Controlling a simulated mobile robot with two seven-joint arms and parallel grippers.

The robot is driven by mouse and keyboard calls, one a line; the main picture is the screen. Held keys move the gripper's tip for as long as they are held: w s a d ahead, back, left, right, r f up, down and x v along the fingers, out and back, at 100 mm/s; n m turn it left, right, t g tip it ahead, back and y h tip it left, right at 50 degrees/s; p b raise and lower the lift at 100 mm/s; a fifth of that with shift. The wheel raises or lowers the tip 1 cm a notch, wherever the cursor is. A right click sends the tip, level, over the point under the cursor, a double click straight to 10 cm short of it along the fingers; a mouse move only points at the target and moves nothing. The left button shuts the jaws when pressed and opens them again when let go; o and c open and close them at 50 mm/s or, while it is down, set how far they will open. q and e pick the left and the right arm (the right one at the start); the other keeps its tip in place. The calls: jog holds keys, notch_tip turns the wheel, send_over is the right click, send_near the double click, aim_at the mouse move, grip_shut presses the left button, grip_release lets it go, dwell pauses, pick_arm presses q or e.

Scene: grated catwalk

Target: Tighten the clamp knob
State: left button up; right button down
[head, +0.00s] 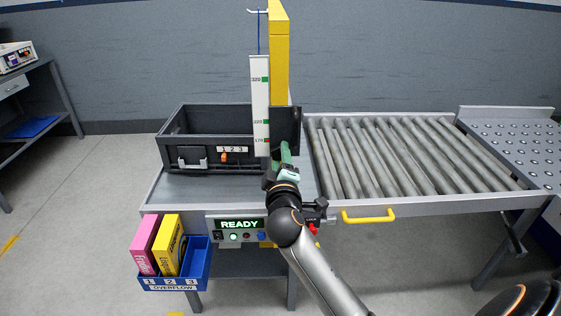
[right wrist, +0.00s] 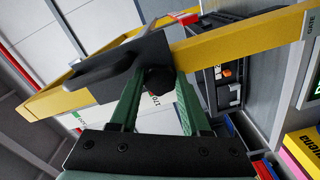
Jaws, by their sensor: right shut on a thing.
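A tall yellow post (head: 279,50) stands at the back edge of the station, with a white scale (head: 260,105) with green marks beside it. A black clamp body (head: 287,122) sits on the post; it also shows in the right wrist view (right wrist: 120,62). The dark clamp knob (right wrist: 158,80) is between the green fingers of my right gripper (right wrist: 160,92). In the head view my right gripper (head: 284,156) reaches up to the clamp from the front and hides the knob. The fingers are shut on the knob. My left gripper is not in view.
A dark grey tote (head: 190,157) stands left of the post. A roller conveyor (head: 390,155) with a yellow handle (head: 368,216) lies to the right. In front are a READY panel (head: 238,225) and a blue overflow bin (head: 170,284) holding pink and yellow boxes.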

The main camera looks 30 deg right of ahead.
jog(key=shift+m, duration=0.7)
jog(key=shift+c, duration=1.9)
grip_release()
jog(key=shift+r, duration=0.1)
